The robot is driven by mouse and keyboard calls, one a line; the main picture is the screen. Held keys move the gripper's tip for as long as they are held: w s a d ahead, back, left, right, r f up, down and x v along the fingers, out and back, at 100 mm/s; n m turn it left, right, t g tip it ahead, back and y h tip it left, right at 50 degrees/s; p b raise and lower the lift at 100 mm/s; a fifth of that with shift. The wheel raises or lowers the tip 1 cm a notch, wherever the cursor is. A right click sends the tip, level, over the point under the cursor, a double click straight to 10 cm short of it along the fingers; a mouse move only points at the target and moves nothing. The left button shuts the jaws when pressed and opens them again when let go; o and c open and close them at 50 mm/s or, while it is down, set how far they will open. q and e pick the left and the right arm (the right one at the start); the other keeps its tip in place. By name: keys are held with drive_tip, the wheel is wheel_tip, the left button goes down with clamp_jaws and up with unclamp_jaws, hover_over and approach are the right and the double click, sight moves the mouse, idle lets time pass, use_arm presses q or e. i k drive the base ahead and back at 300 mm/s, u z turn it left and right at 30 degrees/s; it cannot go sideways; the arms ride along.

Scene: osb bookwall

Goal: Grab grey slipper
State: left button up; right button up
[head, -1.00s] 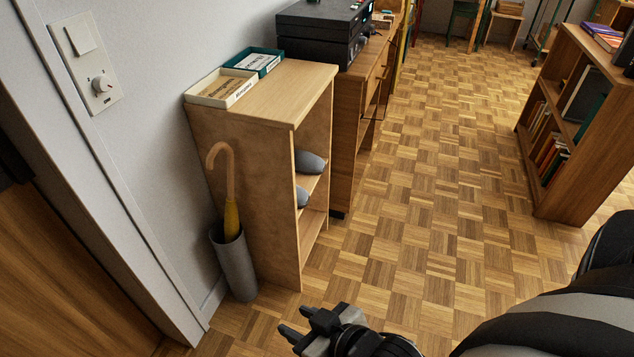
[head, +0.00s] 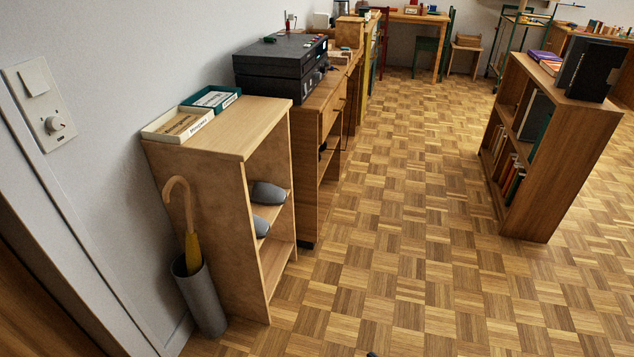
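Two grey slippers show inside the small open wooden shelf unit (head: 215,205) at the left. The upper grey slipper (head: 268,193) lies on a middle shelf, its rounded end showing past the side panel. The lower grey slipper (head: 261,227) sits on the shelf below, mostly hidden by the side panel. Neither of my grippers shows clearly now; only a tiny dark bit appears at the bottom edge of the picture, and I cannot tell what it is.
An umbrella stand (head: 200,296) with a yellow umbrella (head: 191,243) stands against the shelf's near side. Two trays (head: 178,124) lie on its top. A desk with a black case (head: 280,70) adjoins behind. A bookcase (head: 545,160) stands right. The parquet floor (head: 400,240) between is clear.

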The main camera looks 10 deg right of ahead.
sight(263, 193)
drive_tip(key=z, duration=0.25)
drive_tip(key=i, duration=1.05)
drive_tip(key=z, duration=1.55)
drive_tip(key=i, duration=1.8)
drive_tip(key=u, duration=4.35)
